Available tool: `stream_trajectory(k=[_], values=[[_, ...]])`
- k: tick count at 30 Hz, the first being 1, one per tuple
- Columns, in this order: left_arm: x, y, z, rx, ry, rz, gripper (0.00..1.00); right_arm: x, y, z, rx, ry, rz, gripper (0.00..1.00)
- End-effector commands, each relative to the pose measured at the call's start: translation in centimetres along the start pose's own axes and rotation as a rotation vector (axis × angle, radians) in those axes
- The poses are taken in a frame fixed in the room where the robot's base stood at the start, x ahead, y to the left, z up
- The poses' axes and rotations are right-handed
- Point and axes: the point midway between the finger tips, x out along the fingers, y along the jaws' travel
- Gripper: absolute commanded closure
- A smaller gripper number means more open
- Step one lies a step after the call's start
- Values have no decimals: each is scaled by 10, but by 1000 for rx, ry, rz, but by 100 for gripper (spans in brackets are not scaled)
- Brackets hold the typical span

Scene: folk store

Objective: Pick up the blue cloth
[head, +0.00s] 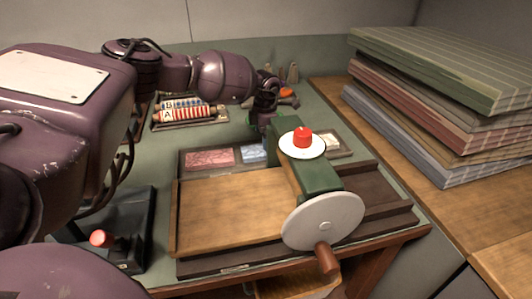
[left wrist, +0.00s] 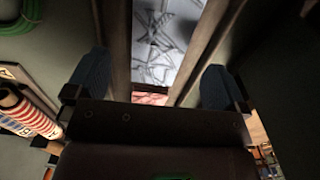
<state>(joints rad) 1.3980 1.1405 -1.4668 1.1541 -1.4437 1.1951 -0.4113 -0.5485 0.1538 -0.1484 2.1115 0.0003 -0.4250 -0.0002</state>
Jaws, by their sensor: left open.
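The blue cloth (head: 252,154) lies in a compartment of a dark tray (head: 182,165) behind the wooden board. Its right part is hidden by my left gripper and the green press. In the left wrist view the cloth (left wrist: 160,45) looks pale blue with dark line patterns, between two tray walls. My left gripper (head: 262,128) hangs over the back of the tray, close to the cloth. Its two fingers (left wrist: 152,78) are apart, with nothing held between them. I cannot tell how high it is above the cloth. My right gripper is not in view.
A red cloth (head: 210,158) lies in the compartment left of the blue one. A green press (head: 318,182) with a red knob and grey wheel (head: 322,222) stands just right. Striped rolls (head: 185,113) lie behind left. Folded fabrics (head: 440,110) are stacked at right.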

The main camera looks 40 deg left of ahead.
Motion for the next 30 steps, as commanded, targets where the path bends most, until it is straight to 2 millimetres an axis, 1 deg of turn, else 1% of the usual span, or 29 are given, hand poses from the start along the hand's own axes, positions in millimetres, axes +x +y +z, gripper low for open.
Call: stream_trajectory(k=[5,9,12,15,20,21,23,30], values=[[15,0,0,0,2,-2,0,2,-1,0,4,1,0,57],[36,-1,-1,0,4,-3,0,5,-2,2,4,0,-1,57],[48,-1,-1,-1,3,-3,0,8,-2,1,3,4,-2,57],[52,0,-1,-1,2,-1,0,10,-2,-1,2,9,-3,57],[50,0,-1,-1,-1,1,0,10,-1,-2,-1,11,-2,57],[50,0,-1,-1,-1,1,2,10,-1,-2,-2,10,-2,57],[50,0,-1,-1,-1,1,11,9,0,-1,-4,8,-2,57],[50,0,-1,-1,0,1,48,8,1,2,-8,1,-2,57]])
